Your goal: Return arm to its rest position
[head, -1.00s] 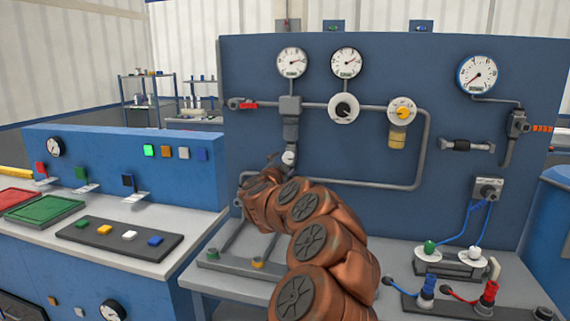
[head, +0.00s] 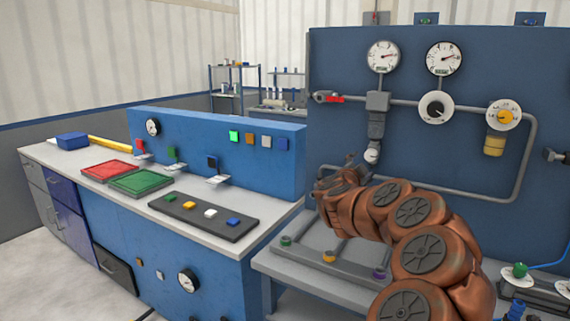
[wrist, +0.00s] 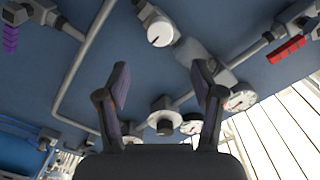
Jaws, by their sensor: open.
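My copper-coloured arm reaches up from the lower right of the head view towards the blue pipe panel (head: 330,60). My gripper (head: 345,165) is small and partly hidden at its far end, close below the grey vertical fitting (head: 376,125) with the white knob (head: 372,155). In the wrist view my gripper (wrist: 162,82) shows two dark fingers spread apart with nothing between them. The white knob (wrist: 160,32) and the grey piping lie beyond the fingertips.
Two gauges (head: 383,56) sit high on the panel, with a red valve handle (head: 335,99) to the left. A low bench with a grey rack (head: 310,255) lies below my arm. At left stands a counter with red (head: 107,170) and green trays (head: 140,182).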

